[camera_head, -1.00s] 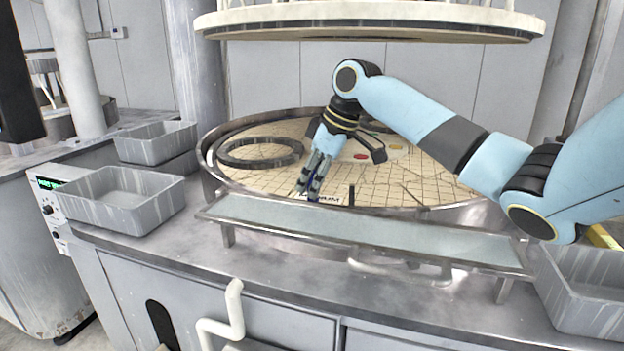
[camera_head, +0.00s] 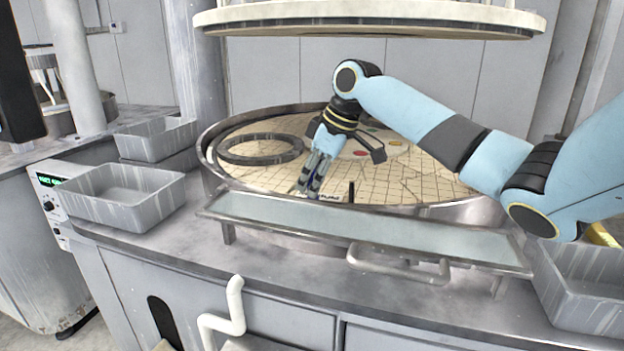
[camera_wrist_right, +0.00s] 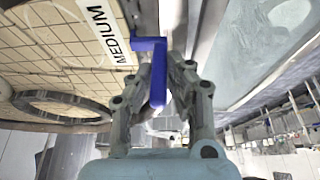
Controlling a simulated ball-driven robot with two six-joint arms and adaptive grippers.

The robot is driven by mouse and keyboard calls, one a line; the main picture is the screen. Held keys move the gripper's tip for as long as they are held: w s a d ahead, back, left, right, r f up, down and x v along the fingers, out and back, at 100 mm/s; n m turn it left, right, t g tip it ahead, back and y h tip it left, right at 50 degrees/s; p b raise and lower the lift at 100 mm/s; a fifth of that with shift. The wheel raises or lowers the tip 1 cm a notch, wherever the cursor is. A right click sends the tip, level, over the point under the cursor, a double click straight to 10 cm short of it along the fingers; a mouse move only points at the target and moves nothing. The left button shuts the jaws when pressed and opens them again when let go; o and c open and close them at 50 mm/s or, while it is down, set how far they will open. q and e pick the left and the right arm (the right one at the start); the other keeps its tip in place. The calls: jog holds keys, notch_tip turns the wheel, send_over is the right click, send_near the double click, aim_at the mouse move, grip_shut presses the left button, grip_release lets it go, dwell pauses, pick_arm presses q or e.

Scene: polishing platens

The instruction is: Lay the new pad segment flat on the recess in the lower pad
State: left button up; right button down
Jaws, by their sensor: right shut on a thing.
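My right gripper (camera_head: 308,188) reaches down to the near part of the round tan lower pad (camera_head: 240,176), which is marked with a grid. It is shut on a blue tab (camera_wrist_right: 158,72), seen between the fingers in the right wrist view. A white label reading MEDIUM (camera_wrist_right: 98,28) lies beside the tab on a tan gridded surface. I cannot clearly tell the new segment's outline from the lower pad. A dark line (camera_head: 407,190) shows on the pad right of the gripper; the recess is not clear. My left gripper is not in view.
A dark ring (camera_head: 232,158) lies on the pad's left. A metal-framed shelf (camera_head: 350,232) runs along the near rim. Grey bins stand at left (camera_head: 125,195) and right (camera_head: 585,290). A round upper platen (camera_head: 370,22) hangs above. A short dark post (camera_head: 351,192) stands near the gripper.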

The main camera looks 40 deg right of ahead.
jog(key=c, duration=1.2)
grip_release()
jog(key=v, duration=0.7)
jog(key=shift+r, duration=0.25)
